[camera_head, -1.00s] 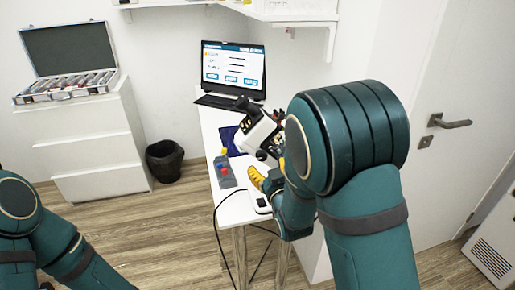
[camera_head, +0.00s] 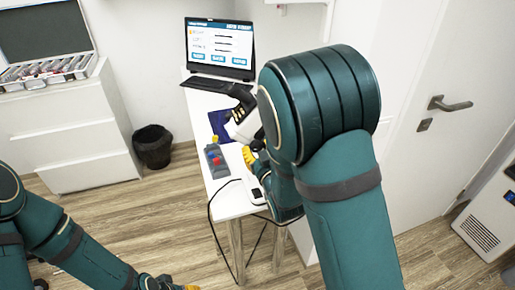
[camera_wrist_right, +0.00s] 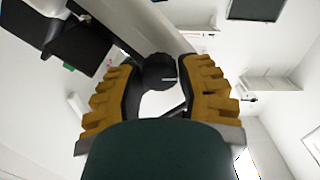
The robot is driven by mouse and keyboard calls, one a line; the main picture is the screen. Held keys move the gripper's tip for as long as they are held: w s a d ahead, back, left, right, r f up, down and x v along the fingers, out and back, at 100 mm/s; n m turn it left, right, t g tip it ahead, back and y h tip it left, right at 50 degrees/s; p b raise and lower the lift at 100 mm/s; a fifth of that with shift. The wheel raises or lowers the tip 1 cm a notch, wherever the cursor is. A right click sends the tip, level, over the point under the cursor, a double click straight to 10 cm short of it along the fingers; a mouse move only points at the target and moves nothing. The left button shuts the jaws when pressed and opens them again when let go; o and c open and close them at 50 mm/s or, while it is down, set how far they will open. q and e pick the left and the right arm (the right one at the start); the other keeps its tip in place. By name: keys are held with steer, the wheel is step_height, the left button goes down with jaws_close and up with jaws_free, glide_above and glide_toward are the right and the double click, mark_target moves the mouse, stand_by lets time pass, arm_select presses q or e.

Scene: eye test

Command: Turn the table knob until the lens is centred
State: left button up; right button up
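In the right wrist view, a round black knob (camera_wrist_right: 158,72) with a short white mark sits between the yellow fingertips of my right gripper (camera_wrist_right: 160,78). The fingers lie on either side of it with no clear gap, so they look closed on it. In the head view, yellow of my right gripper (camera_head: 250,156) shows at the table, mostly behind my arm. A white and black instrument (camera_head: 243,126) stands there, partly hidden by that arm. I cannot make out the lens. My left gripper (camera_head: 178,286) is cut off at the bottom edge.
The narrow white table (camera_head: 226,202) holds a laptop (camera_head: 220,48), a blue mat (camera_head: 219,124) and a grey box with coloured knobs (camera_head: 215,161). A black bin (camera_head: 153,147) and white drawers (camera_head: 75,130) stand left. Wooden floor between is clear.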

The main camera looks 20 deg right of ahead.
jaws_close()
steer(key=shift+m+b, duration=0.4)
steer(key=shift+b, duration=0.2)
steer(key=shift+d+m, duration=0.1)
steer(key=shift+m, duration=0.5)
steer(key=o, duration=0.7)
jaws_free()
